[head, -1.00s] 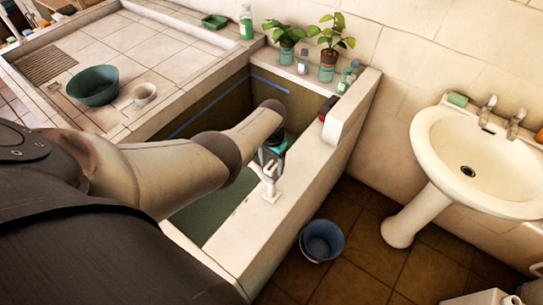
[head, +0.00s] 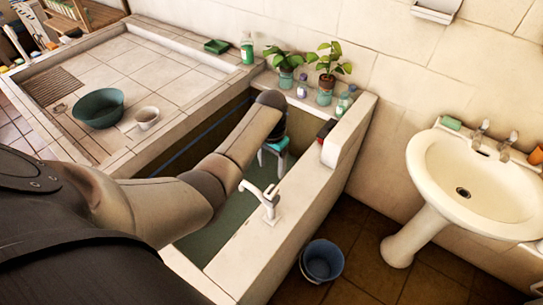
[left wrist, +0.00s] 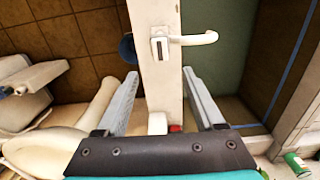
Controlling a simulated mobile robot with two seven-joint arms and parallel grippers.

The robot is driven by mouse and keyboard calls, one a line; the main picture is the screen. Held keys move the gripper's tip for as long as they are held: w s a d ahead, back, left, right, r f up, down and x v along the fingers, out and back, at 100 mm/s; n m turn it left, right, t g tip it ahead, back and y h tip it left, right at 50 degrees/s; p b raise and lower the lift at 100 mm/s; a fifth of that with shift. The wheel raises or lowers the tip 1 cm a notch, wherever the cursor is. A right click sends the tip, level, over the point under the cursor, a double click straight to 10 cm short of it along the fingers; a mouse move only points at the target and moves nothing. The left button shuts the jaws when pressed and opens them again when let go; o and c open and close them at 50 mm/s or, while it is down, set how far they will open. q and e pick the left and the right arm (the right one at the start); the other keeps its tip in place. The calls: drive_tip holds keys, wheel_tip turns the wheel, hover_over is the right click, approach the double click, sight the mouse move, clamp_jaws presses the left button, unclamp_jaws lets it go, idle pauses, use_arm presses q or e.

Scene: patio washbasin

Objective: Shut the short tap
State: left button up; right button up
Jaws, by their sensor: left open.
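A white tap (head: 268,203) stands on the near wall of the sunken basin, its spout pointing left over the basin in the head view. It also shows in the left wrist view (left wrist: 160,46), ahead of the fingertips, with its spout to the right. I cannot tell whether it is open or shut; no water stream is visible. My left gripper (head: 276,160) is behind the tap in the head view, partly hidden by my forearm. In the left wrist view, the left gripper (left wrist: 160,74) is open and empty, its fingers apart on either side of the wall. My right gripper is not in view.
A white washbasin (head: 428,170) with two small taps (head: 480,133) stands at the right. Potted plants (head: 326,75) and bottles line the back ledge. A dark red item (head: 327,131) lies on the wall. A blue bucket (head: 322,261) stands on the floor.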

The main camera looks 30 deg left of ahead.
use_arm(q)
drive_tip(key=shift+r, duration=1.65)
drive_tip(key=shift+s+f, duration=0.1)
drive_tip(key=shift+s, duration=0.05)
